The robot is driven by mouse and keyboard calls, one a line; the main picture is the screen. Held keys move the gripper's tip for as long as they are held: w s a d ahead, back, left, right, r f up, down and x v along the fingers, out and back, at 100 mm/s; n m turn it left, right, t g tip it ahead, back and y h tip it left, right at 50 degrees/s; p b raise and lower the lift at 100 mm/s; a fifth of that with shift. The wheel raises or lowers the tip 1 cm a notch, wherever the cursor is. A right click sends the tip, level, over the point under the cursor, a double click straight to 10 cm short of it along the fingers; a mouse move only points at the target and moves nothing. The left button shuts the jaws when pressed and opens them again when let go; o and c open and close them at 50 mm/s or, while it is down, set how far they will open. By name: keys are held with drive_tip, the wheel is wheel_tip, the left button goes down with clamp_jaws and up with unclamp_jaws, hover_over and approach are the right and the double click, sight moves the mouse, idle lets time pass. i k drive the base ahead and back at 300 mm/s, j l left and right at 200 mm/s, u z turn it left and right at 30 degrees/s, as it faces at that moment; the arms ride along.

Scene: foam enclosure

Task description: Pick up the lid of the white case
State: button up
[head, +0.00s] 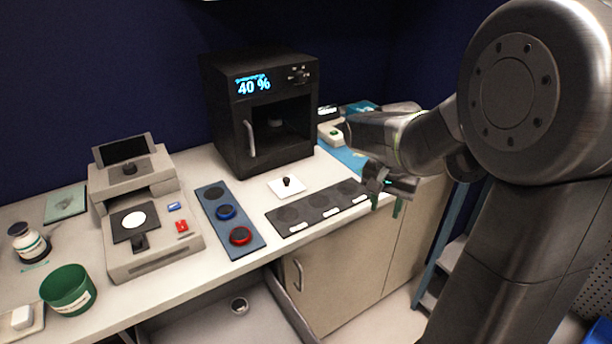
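A flat white square piece with a black knob (287,187) lies on the counter in front of the black oven. It looks like a lid, but I cannot tell for sure that it belongs to the white case. A small white block (22,317) sits on a pale tray at the lower left corner, partly cut off by the frame. My gripper (386,204) hangs at the right, near the counter's front edge and right of the dark mat.
A dark mat with round pads (318,207) and a blue strip with blue and red discs (211,207) lie on the counter (180,290). The black oven (215,110) stands behind. A beige device (155,262), green cup (68,290) and bottle (28,243) stand left.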

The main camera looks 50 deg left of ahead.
sight(287, 186)
drive_tip(key=i+j+u, duration=0.1)
drive_tip(key=i+u, duration=0.2)
drive_tip(key=u, duration=0.15)
drive_tip(key=i+u, duration=0.45)
drive_tip(key=i+l+u, duration=0.15)
drive_tip(key=u, duration=0.25)
drive_tip(key=i+u, duration=0.4)
drive_tip(key=i, duration=0.15)
